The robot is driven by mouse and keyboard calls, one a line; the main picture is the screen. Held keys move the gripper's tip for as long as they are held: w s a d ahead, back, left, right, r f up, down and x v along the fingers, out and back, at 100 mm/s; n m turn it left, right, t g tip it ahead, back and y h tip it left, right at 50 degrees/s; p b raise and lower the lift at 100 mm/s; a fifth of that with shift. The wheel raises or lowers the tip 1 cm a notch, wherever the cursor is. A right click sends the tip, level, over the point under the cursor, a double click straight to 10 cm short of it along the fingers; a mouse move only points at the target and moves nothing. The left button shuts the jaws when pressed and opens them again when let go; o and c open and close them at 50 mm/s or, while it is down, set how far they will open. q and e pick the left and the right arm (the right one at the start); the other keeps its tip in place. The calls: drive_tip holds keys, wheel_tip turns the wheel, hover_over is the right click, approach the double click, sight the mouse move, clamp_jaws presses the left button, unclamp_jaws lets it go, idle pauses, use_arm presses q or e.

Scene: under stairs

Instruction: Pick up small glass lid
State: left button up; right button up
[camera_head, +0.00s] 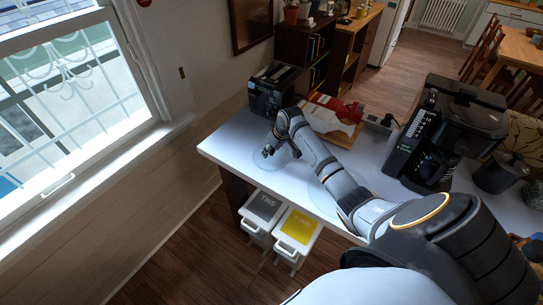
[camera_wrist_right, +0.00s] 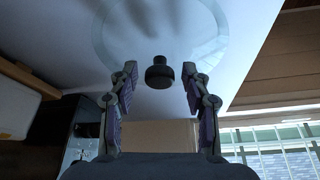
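The small glass lid (camera_head: 262,163) lies flat on the white countertop (camera_head: 232,146) near its left end. In the right wrist view it is a clear disc (camera_wrist_right: 206,48) with a black knob (camera_wrist_right: 159,76). My right gripper (camera_head: 282,151) is over the lid and partly hides it in the head view. In the wrist view its two fingers (camera_wrist_right: 159,84) are open on either side of the knob, with a gap on each side. A second, larger clear round outline (camera_head: 322,188) shows faintly under my right forearm. My left gripper is not in view.
A black toaster (camera_head: 274,90) stands behind the lid. A board (camera_head: 341,139) with a red packet (camera_head: 330,106) lies to its right. A black coffee machine (camera_head: 436,140) stands farther right. Two bins (camera_head: 262,211) (camera_head: 297,230) are below the counter's front edge.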

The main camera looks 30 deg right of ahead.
clamp_jaws()
